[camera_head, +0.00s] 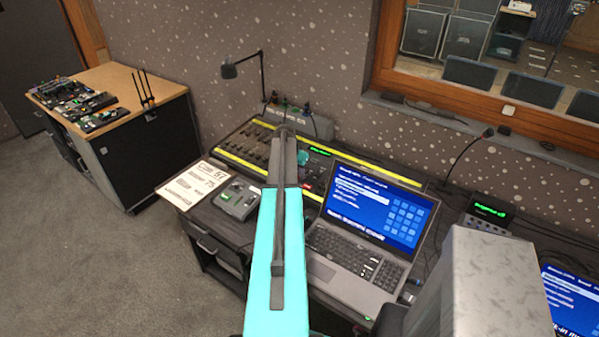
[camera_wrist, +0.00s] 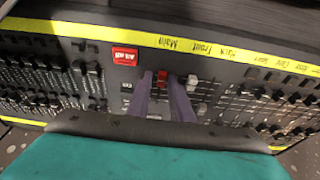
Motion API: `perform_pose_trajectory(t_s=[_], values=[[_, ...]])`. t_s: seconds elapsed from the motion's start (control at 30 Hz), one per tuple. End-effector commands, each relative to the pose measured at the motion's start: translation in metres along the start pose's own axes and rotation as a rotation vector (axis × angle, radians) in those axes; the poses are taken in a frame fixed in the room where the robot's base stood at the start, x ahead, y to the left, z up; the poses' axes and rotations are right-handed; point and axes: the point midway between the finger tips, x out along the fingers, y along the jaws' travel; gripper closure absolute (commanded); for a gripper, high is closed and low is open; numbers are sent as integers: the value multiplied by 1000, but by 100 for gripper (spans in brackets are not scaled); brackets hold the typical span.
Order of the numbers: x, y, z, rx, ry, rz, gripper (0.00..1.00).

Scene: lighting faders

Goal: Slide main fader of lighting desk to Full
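The lighting desk (camera_head: 245,143) is a dark console with yellow strips and rows of faders. It fills the wrist view (camera_wrist: 95,35), where its labels appear upside down. A red fader cap (camera_wrist: 161,77) stands near the upside-down "Main" label; a pale cap (camera_wrist: 192,82) is to its right. My gripper (camera_wrist: 161,82) has its two purplish fingers on either side of the red cap, with narrow gaps showing. It looks open around the cap, not clamped. The lower fingers and my teal wrist hide part of the desk. In the head view my arm hides the fingertips and the cap.
A red button (camera_wrist: 124,57) lies left of the fingers. More fader rows lie at both sides. In the head view, an open laptop (camera_head: 370,215) sits right of my arm, with a small grey device (camera_head: 238,198) and paper sheet (camera_head: 192,184) to the left. A desk lamp (camera_head: 240,70) rises behind.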

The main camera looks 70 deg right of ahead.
Motion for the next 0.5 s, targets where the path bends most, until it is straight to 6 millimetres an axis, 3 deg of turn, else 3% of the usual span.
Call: perform_pose_trajectory(t_s=[0.13,0.23,0.27,0.5], values=[[0,0,0,0,0,0,80],[0,0,0,0,0,0,97],[0,0,0,0,0,0,99],[0,1,0,0,-1,3,99]])
